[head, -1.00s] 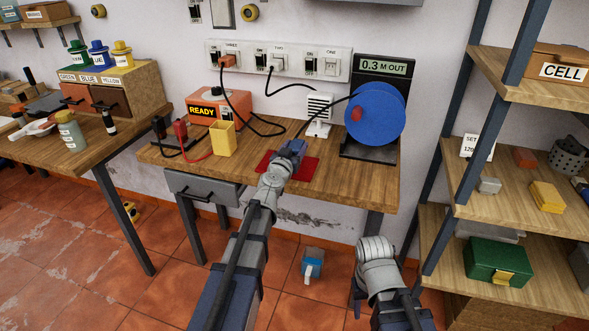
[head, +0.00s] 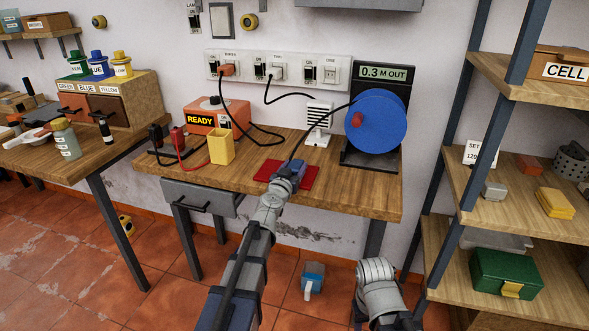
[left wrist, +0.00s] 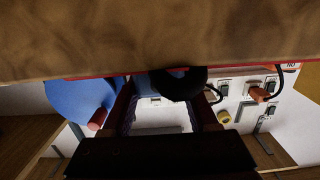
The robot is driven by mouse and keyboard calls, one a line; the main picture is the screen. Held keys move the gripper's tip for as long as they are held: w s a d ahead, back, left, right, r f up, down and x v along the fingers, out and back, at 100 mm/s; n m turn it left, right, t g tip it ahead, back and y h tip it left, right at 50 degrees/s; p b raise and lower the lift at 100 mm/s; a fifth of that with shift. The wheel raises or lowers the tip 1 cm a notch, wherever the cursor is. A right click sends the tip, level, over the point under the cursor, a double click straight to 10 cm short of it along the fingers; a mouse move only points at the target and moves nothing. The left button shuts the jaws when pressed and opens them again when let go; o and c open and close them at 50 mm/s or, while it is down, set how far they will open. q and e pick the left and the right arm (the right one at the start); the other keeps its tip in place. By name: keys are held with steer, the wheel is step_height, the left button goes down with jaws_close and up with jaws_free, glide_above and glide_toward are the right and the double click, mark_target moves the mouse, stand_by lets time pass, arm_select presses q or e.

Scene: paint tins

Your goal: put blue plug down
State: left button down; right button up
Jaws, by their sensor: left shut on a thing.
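My left gripper (head: 292,170) is shut on the blue plug, low over the red mat (head: 266,170) near the table's front edge. The plug is mostly hidden by the gripper in the head view, and its outline is unclear in the left wrist view. A black cable runs from the blue reel (head: 376,122) down to it. The left wrist view shows the two dark fingers (left wrist: 165,112), with a dark rounded piece (left wrist: 178,79) near the tips. I cannot tell whether the plug touches the mat. My right arm is at the lower right; its fingers do not show.
A yellow open holder (head: 221,147), an orange READY box (head: 213,117) and a white heater-like unit (head: 318,122) stand on the table (head: 225,177). A socket strip (head: 290,68) is on the wall. Shelves (head: 520,90) stand at the right. The table's front right is clear.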

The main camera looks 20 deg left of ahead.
arm_select(q)
steer(key=shift+c, duration=0.9)
jaws_free()
steer(key=shift+f, duration=0.1)
steer(key=s, duration=1.2)
steer(key=shift+a+r+p, duration=0.2)
steer(key=shift+r+p, duration=0.25)
